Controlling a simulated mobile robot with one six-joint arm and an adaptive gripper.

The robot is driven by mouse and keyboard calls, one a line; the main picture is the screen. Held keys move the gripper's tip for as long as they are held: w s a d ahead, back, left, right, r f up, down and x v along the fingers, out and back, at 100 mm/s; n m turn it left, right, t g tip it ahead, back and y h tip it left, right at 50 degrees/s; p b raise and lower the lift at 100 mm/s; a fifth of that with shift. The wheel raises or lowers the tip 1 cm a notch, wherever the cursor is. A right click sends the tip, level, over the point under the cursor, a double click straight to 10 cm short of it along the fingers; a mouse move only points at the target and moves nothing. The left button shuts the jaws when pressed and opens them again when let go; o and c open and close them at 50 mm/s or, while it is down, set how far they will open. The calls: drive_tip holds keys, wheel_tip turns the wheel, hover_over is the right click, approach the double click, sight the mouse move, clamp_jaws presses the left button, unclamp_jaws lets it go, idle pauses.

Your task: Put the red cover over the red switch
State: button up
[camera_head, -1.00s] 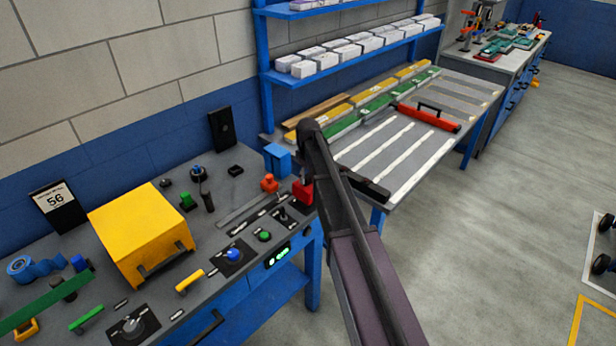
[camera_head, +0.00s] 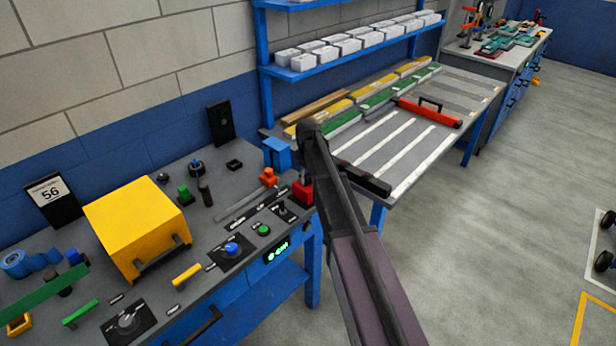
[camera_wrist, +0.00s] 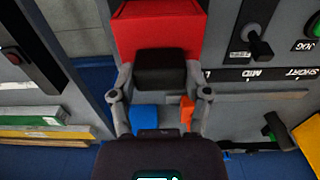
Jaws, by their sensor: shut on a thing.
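The red cover (camera_wrist: 160,28) is a red box with a black handle (camera_wrist: 160,70). In the wrist view my gripper (camera_wrist: 159,75) has a finger on each side of this handle and is shut on it. In the head view the cover (camera_head: 303,191) shows as a small red patch beside the end of my arm, at the right end of the panel bench. Whether it touches the bench is unclear. I cannot make out a red switch for certain. An orange-red knob (camera_head: 268,177) stands just left of the cover.
A black lever (camera_head: 282,208) and a green button (camera_head: 263,230) lie close by on the panel. A yellow box (camera_head: 132,222) stands to the left. A blue block (camera_head: 277,152) stands behind.

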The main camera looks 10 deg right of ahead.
drive_tip(key=o, duration=1.3)
drive_tip(key=shift+c, duration=0.2)
wheel_tip(320, 180, up, 8)
drive_tip(key=p, duration=0.8)
drive_tip(key=shift+r+p, duration=0.25)
drive_tip(key=shift+p, duration=0.05)
drive_tip(key=s+m, duration=0.7)
drive_tip(key=s, duration=2.2)
